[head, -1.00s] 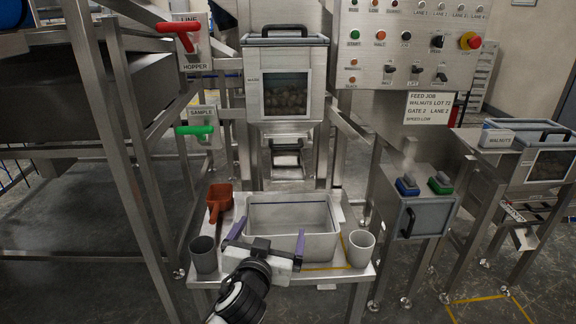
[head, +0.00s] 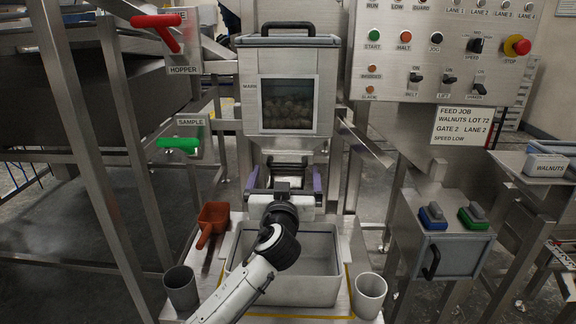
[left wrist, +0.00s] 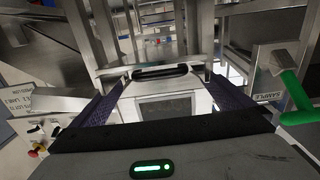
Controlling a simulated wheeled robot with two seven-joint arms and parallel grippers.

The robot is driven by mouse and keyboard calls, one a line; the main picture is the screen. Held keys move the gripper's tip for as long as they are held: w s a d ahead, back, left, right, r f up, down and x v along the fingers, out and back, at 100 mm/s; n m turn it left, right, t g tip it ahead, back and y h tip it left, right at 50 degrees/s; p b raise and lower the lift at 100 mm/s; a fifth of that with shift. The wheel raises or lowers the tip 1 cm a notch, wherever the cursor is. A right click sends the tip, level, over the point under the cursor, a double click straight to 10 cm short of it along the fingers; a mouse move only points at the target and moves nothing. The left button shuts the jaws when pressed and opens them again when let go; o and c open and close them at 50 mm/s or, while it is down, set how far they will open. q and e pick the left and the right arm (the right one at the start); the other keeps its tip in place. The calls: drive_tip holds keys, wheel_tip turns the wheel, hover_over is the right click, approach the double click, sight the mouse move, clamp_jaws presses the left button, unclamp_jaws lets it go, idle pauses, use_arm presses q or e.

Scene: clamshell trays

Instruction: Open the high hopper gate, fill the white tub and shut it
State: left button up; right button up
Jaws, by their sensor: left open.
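The hopper (head: 288,58) has a window showing brown nuts, and a narrow chute (head: 290,158) below it. It also shows in the left wrist view (left wrist: 190,84). A red handle (head: 157,24) is labelled LINE HOPPER, a green handle (head: 179,144) SAMPLE. A small round white tub (head: 369,297) stands at the stand's right corner. A large pale rectangular bin (head: 305,290) sits under the chute, partly hidden by my arm. My left gripper (head: 285,180) is open and empty, its purple fingers either side of the chute's lower end; I cannot tell whether they touch it.
A switch panel (head: 440,45) is at upper right. A box (head: 455,250) with blue and green pieces on top stands at right. Steel posts frame the left.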

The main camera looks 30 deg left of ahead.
sight(287, 168)
use_arm(q)
drive_tip(key=shift+x, duration=2.35)
drive_tip(key=shift+c, duration=0.3)
drive_tip(key=c, duration=1.4)
drive_tip(key=v, duration=0.5)
drive_tip(key=shift+s+d, duration=0.2)
drive_tip(key=shift+s, duration=0.05)
drive_tip(key=o, duration=1.5)
drive_tip(key=shift+c, duration=0.2)
drive_tip(key=v, duration=1)
drive_tip(key=shift+s+b, duration=0.2)
drive_tip(key=shift+b, duration=0.1)
